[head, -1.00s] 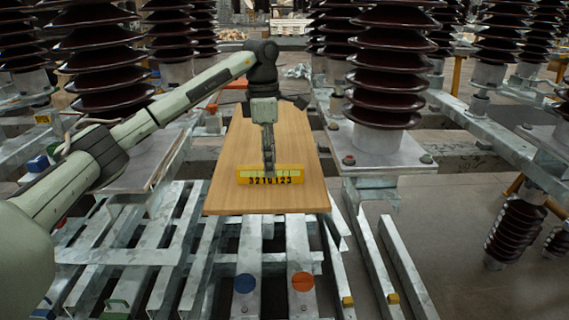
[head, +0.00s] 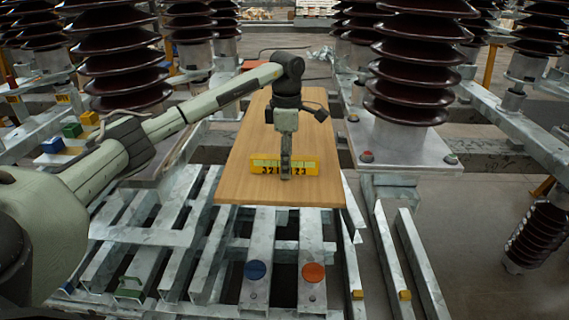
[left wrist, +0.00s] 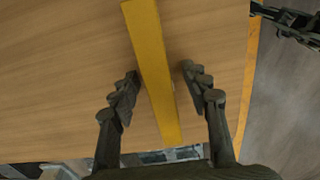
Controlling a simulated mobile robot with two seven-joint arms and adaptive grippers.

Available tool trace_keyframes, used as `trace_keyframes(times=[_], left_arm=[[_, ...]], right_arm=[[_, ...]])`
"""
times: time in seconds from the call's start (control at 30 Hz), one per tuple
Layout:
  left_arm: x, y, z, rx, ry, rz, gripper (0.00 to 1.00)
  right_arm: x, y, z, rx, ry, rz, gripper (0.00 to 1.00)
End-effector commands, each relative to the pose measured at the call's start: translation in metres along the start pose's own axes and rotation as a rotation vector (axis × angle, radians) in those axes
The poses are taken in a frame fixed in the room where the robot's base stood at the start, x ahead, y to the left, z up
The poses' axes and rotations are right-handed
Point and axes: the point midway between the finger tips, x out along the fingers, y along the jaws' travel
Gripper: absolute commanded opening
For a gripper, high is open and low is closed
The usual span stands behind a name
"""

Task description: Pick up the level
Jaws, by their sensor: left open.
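The level (head: 304,166) is a yellow bar with a pale green strip and dark digits on its face. It stands on edge near the front of the wooden board (head: 258,140). My left gripper (head: 286,172) comes down over its middle and hides some of the digits. In the left wrist view the level's yellow top (left wrist: 153,65) runs between the two spread fingers of my left gripper (left wrist: 160,85), with a gap on each side. The gripper is open and not closed on it. My right gripper does not show in the head view.
The board lies on grey metal beams (head: 200,230). Tall brown ribbed insulators (head: 408,60) stand on both sides. A blue disc (head: 255,270) and an orange disc (head: 313,272) sit on the front beams. Coloured blocks (head: 72,130) lie at the left.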

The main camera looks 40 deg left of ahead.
Motion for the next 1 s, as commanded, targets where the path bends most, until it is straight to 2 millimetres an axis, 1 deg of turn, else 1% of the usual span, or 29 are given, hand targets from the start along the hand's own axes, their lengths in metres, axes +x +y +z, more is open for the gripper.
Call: trace_keyframes(times=[0.13, 0.17, 0.5, 0.53, 0.87, 1.0], left_arm=[[-0.0001, 0.0001, 0.0003, 0.0, -0.001, 0.0, 0.47], [-0.0001, 0.0001, 0.0003, 0.0, -0.001, 0.0, 0.44], [-0.0003, 0.0, 0.0004, 0.0, -0.001, 0.0, 0.02], [-0.0004, 0.0, 0.0004, 0.0, -0.001, 0.0, 0.0], [-0.0018, 0.0002, 0.0006, 0.0, -0.002, 0.001, 0.0], [-0.0089, 0.0007, 0.0008, 0.0, -0.002, 0.003, 0.0]], right_arm=[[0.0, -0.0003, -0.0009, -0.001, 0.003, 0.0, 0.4], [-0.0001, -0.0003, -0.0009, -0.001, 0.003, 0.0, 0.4], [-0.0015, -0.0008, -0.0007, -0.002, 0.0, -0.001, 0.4], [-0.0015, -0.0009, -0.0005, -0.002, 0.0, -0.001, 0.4], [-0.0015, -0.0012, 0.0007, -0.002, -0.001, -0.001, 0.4], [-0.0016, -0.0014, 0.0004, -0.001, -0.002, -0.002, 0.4]])
